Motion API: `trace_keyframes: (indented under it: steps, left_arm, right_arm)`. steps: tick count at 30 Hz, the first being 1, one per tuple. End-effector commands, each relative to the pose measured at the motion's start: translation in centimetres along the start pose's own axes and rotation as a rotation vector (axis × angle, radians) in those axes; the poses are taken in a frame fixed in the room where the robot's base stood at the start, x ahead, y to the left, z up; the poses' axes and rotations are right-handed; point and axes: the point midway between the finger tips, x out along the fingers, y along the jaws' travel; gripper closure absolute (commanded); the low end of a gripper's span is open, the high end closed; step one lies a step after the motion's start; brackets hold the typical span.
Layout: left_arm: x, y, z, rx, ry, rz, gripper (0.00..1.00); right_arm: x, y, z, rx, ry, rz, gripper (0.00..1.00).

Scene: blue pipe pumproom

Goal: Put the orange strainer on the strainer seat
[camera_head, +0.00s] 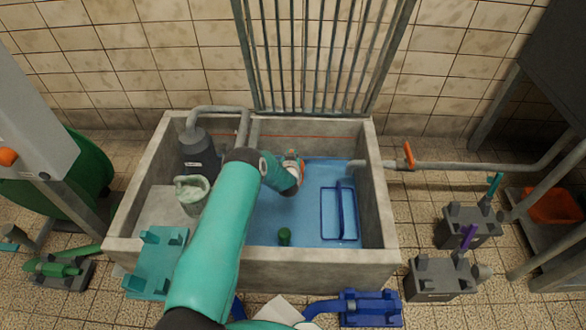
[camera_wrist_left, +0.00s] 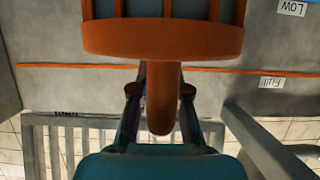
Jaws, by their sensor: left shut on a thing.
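The orange strainer (camera_wrist_left: 162,39) fills the top of the left wrist view, with a round rim, upright bars and a stubby handle. My left gripper (camera_wrist_left: 160,95) is shut on that handle, one finger on each side. In the head view my left gripper (camera_head: 293,163) is over the back middle of the concrete basin, and only small orange bits of the strainer show around it. A blue rectangular frame with a raised bar (camera_head: 339,213) is in the basin, right of the gripper. I cannot tell which thing is the strainer seat. My right gripper is not in view.
The concrete basin (camera_head: 384,222) has high walls and a blue floor. A grey pump (camera_head: 198,152), a pale bucket (camera_head: 190,196) and a small green cylinder (camera_head: 284,237) stand inside. A pipe with an orange lever (camera_head: 408,154) enters at right. A metal grating (camera_head: 318,60) rises behind.

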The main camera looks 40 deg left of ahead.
Motion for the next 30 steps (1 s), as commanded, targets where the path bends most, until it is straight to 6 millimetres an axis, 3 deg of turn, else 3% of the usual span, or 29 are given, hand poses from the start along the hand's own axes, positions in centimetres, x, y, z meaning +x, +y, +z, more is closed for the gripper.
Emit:
trace_keyframes:
  steps: [5, 12, 23, 24, 28, 30]
  left_arm:
    - [0.5, 0.0, 1.0, 0.000, 0.002, 0.000, 1.00]
    - [1.8, 0.0, 4.1, 0.001, 0.003, 0.000, 1.00]
    - [1.8, 0.1, 4.3, 0.001, 0.002, 0.001, 1.00]
    - [1.8, 0.1, 4.5, 0.001, 0.000, 0.001, 0.83]
    - [1.8, 0.1, 4.4, 0.001, 0.000, 0.002, 0.62]
    - [1.8, 0.1, 4.4, 0.001, 0.000, 0.002, 0.60]
  right_arm:
    - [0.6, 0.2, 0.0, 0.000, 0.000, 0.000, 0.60]
    - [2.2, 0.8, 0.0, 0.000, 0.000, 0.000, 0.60]
    - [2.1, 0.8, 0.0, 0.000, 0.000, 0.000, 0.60]
    - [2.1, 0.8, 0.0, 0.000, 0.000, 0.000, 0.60]
    - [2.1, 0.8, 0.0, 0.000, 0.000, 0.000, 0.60]
    - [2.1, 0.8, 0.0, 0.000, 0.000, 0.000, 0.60]
